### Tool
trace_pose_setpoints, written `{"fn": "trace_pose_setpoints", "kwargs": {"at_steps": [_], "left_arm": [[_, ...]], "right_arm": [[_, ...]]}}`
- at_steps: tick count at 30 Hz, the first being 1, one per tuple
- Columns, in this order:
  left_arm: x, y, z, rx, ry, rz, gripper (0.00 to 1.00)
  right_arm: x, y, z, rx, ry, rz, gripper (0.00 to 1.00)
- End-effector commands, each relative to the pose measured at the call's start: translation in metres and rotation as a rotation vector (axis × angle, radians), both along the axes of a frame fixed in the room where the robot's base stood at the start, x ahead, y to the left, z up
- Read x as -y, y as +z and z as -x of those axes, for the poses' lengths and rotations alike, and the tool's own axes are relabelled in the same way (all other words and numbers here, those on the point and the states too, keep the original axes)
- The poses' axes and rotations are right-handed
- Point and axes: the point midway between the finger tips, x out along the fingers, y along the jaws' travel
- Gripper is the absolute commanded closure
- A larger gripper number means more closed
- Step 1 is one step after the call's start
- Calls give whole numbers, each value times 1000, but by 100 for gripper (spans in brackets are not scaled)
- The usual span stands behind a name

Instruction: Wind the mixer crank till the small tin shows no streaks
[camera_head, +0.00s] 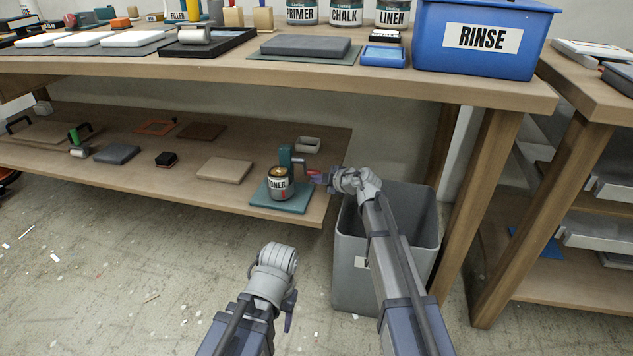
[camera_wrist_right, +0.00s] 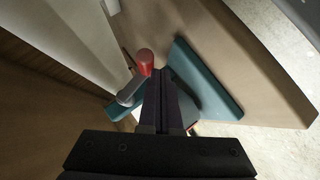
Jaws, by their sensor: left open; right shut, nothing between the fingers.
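The small tin (camera_head: 279,186), labelled "TONER" as far as I can read, stands upright on the teal base of the mixer (camera_head: 285,200) on the lower shelf. The mixer's teal post rises behind it. The crank with its red knob (camera_head: 313,174) is on the tin's right; the knob also shows in the right wrist view (camera_wrist_right: 145,57). My right gripper (camera_head: 322,177) is shut and empty, close beside the red knob; I cannot tell whether they touch. My left gripper (camera_head: 289,310) is open and empty, low in front of the shelf. The paint surface inside the tin is too small to judge.
A grey bin (camera_head: 350,265) stands under my right arm, by the shelf's right end.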

Motion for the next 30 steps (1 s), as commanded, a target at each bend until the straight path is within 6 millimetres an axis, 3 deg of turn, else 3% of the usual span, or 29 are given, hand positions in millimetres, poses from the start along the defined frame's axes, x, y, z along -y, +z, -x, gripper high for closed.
{"fn": "trace_pose_setpoints", "kwargs": {"at_steps": [18, 30], "left_arm": [[0, -6, 0, 0, 0, 0, 43], [0, -6, 0, 0, 0, 0, 43]], "right_arm": [[9, -6, -27, 1, -2, 0, 100], [9, -6, -28, 2, 0, 0, 100]]}}
